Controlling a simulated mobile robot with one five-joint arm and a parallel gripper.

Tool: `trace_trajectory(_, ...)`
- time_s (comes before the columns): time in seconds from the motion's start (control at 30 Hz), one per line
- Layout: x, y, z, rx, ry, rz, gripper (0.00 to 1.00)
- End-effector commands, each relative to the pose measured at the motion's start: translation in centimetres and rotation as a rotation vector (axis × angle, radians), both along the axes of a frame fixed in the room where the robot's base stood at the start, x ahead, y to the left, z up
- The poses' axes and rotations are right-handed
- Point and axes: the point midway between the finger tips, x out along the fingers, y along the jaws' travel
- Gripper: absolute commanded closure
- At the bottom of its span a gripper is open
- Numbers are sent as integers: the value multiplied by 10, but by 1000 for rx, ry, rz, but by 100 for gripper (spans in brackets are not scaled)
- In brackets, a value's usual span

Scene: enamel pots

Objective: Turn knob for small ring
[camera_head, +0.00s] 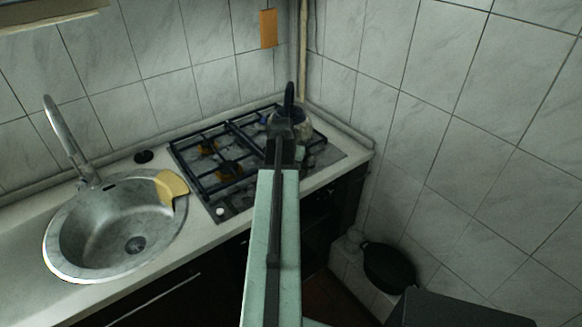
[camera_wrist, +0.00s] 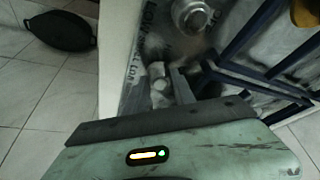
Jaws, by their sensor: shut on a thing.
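The gas stove (camera_head: 222,212) is set into the counter and has dark grates and several burners. My gripper (camera_head: 287,125) reaches over its right side, and its tip hides part of the stove. In the wrist view my gripper (camera_wrist: 178,84) is low against the stove's lettered metal surface (camera_wrist: 142,62). Its jaws are shut on a small pale knob (camera_wrist: 158,82), mostly hidden by the fingers. Which burner this knob serves cannot be told. A white knob (camera_head: 220,211) shows at the stove's front left corner.
Blue-black grate bars (camera_wrist: 252,32) lie close on the right in the wrist view. A round sink (camera_head: 115,235) with a yellow cloth (camera_head: 171,186) is to the left. A black pan (camera_head: 388,267) is low at right.

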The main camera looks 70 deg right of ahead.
Motion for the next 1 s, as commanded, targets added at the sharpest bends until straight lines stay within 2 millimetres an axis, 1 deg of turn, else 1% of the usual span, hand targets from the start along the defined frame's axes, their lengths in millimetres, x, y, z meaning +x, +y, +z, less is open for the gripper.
trace_trajectory(0.2, 1, -1, 1, -5, -4, 118, 100)
trace_trajectory(0.4, 1, -2, 1, -5, -4, 180, 100)
trace_trajectory(0.93, 1, -2, 1, -6, -6, 204, 100)
trace_trajectory(0.97, 1, -2, 1, -6, -6, 204, 66)
trace_trajectory(1.0, 1, -2, 1, -5, -6, 204, 55)
